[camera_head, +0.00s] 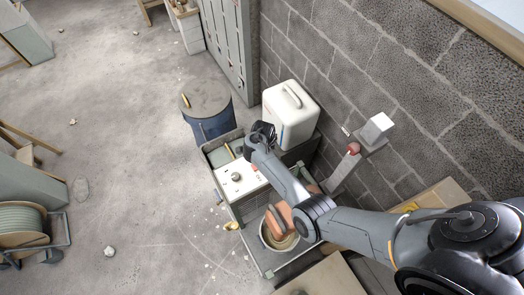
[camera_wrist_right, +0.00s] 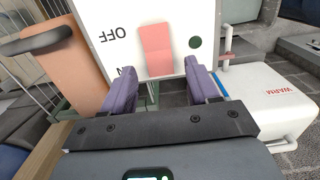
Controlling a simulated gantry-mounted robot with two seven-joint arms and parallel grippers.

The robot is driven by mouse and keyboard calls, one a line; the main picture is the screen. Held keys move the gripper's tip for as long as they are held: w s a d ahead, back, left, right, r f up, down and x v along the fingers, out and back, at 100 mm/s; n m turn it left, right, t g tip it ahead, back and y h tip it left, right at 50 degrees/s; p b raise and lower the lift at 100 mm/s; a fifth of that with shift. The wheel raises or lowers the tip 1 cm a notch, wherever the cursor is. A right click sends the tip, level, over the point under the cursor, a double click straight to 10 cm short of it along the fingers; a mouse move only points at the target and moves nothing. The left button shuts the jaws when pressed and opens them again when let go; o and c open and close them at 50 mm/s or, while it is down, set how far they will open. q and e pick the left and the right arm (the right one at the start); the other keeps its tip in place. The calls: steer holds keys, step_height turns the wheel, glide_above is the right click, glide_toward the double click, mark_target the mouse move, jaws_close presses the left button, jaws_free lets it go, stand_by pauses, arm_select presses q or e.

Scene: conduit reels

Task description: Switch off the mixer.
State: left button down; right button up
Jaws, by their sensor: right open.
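The mixer's orange body (camera_head: 283,216) leans over a round bowl (camera_head: 279,240) on a low cart. In the right wrist view, a white panel (camera_wrist_right: 108,14) carries a pink-red rocker switch (camera_wrist_right: 156,50), a dark green dot and the upside-down word OFF. A second word is partly hidden by the left finger. My right gripper (camera_head: 262,132) is above the cart beside the white canister; in its wrist view, its purple fingers (camera_wrist_right: 160,85) are apart and empty, with the switch appearing just beyond the gap. Contact cannot be told. My left gripper is out of view.
A white canister (camera_head: 290,115) stands by the block wall. A white plate (camera_head: 238,180) with a round knob lies on the cart. A blue drum (camera_head: 212,122) is behind it. A white box marked WARM (camera_wrist_right: 262,100) is right in the wrist view. The left floor is mostly open.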

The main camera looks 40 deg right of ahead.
step_height(320, 180, up, 10)
steer(key=shift+f, duration=0.2)
steer(key=shift+d, duration=0.1)
stand_by(0.5)
